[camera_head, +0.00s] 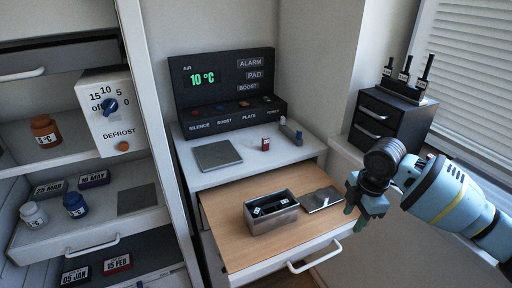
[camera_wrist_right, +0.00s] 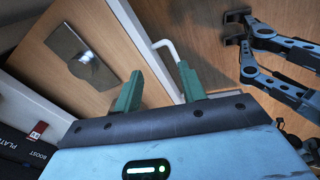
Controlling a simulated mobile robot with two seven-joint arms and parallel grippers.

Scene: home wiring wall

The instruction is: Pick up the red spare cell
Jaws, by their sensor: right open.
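The red spare cell (camera_head: 265,144), a small upright block with a red body and a pale part, stands on the white counter in front of the control panel. A small red and white thing, probably the same cell, shows at the left in the right wrist view (camera_wrist_right: 38,131). My right gripper (camera_head: 354,214) is open and empty, above the right edge of the pulled-out wooden drawer, to the right of and nearer than the cell. Its green fingers stand apart in the right wrist view (camera_wrist_right: 160,72). My left gripper is not in view.
A metal box (camera_head: 272,219) with black items and a flat metal plate (camera_head: 322,199) lie on the drawer (camera_head: 228,238). A dark drawer unit (camera_head: 385,125) stands behind my right arm.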

